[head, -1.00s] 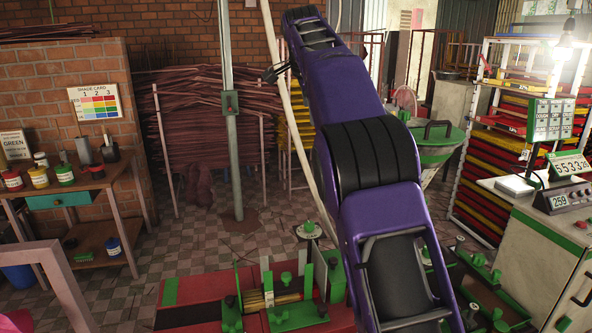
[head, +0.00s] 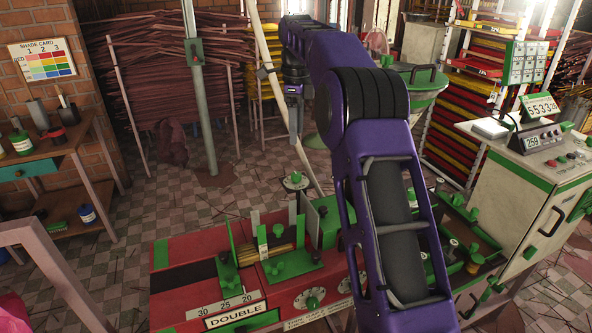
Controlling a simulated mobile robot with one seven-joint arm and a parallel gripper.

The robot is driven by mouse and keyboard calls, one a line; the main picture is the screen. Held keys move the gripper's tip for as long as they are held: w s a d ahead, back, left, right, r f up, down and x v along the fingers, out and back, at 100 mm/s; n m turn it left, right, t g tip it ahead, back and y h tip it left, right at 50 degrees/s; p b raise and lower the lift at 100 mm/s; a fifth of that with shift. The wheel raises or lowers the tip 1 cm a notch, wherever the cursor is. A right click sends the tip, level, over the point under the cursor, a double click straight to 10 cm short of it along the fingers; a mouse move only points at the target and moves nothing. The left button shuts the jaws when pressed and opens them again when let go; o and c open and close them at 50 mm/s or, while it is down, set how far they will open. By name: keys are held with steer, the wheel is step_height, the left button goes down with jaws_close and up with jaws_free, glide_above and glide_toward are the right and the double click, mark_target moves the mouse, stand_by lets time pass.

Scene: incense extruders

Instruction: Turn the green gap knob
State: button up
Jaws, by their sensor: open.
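The red machine (head: 190,300) stands at the bottom centre with several green knobs on it. One green knob (head: 277,229) stands by the bundle of sticks, another (head: 226,257) sits to its left, and a green-centred dial (head: 312,299) is on the front face. I cannot tell which is the gap knob; the label near the dial is too small to read fully. My purple arm crosses the machine's right part and hides some of it. My gripper (head: 296,125) hangs downward beyond the machine, small in view, open and apart from the knobs.
Another knobbed bench (head: 470,250) lies right of my arm. A cabinet (head: 515,190) with a meter stands farther right. A shelf with paint pots (head: 65,135) is at the left, and a pink frame (head: 55,270) at bottom left. Tiled floor (head: 185,205) is clear behind the machine.

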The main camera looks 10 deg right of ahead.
mark_target(296, 174)
step_height(296, 174, down, 13)
steer(key=shift+r+b, duration=0.2)
steer(key=shift+b, duration=0.8)
jaws_close()
